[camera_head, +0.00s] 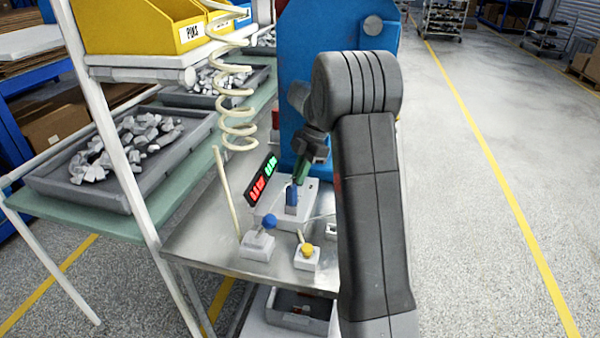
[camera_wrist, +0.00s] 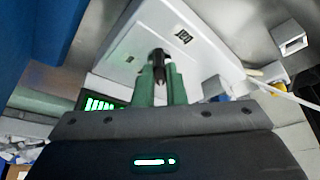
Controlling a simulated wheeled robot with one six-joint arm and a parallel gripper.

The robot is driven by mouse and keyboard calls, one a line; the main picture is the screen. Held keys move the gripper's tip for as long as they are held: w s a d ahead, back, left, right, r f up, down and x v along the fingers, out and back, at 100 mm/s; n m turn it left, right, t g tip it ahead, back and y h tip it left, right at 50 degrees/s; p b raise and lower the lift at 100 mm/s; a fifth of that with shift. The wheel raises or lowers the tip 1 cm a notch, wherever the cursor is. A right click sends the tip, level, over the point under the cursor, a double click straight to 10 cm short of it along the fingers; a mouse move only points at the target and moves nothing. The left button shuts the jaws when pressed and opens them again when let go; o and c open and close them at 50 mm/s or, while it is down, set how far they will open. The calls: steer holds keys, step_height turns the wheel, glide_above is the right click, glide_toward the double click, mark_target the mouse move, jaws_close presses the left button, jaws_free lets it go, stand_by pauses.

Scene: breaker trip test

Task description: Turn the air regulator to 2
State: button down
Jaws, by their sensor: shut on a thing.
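My gripper (camera_head: 303,168) has green fingers and reaches down over a white box (camera_head: 268,207) on the metal table. In the wrist view the fingers (camera_wrist: 160,82) are closed around a small dark part (camera_wrist: 159,67), in front of the white box's labelled face. In the head view a blue piece (camera_head: 291,195) shows just below the fingertips; I cannot tell whether it is the part held. No scale or number 2 is readable, and I cannot tell for sure which part is the air regulator.
A display (camera_head: 262,180) with red and green digits stands left of the gripper. A blue-knobbed lever (camera_head: 268,221) and a yellow-topped box (camera_head: 307,250) stand at the front of the table. A coiled hose (camera_head: 238,110) hangs at left. A blue machine (camera_head: 320,40) stands behind.

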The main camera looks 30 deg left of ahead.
steer(key=shift+r, duration=0.1)
steer(key=c, duration=1.5)
jaws_free()
